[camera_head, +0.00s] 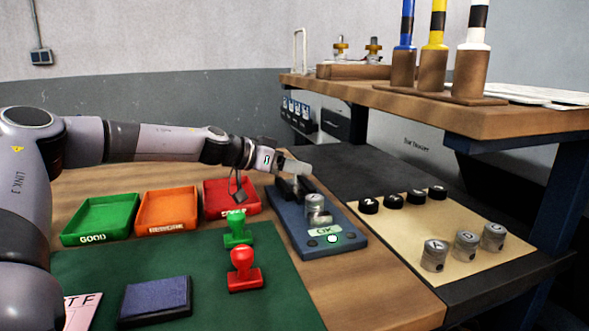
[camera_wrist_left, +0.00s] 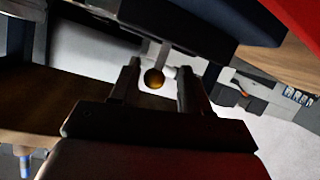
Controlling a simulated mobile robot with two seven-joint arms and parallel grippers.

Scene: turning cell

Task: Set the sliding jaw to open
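The clamping fixture has a blue base (camera_head: 285,228) on the wooden bench. A silver cylindrical part (camera_head: 317,206) sits upright on it, against dark jaw blocks (camera_head: 290,189) at its far end. My left gripper (camera_head: 290,170) is over that far end and hides part of the jaws. In the left wrist view my left gripper's fingers (camera_wrist_left: 158,70) are apart, with a brass-coloured ball knob (camera_wrist_left: 154,78) on a grey stem showing between them. I cannot tell whether they touch it. The sliding jaw's exact position is hidden. My right gripper is not in view.
Green (camera_head: 100,232), orange (camera_head: 167,225) and red (camera_head: 218,211) trays stand left of the fixture. Green (camera_head: 238,230) and red (camera_head: 244,270) stamps stand in front. A tan board (camera_head: 400,225) with several cylinders lies right. A raised wooden shelf (camera_head: 420,100) stands behind.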

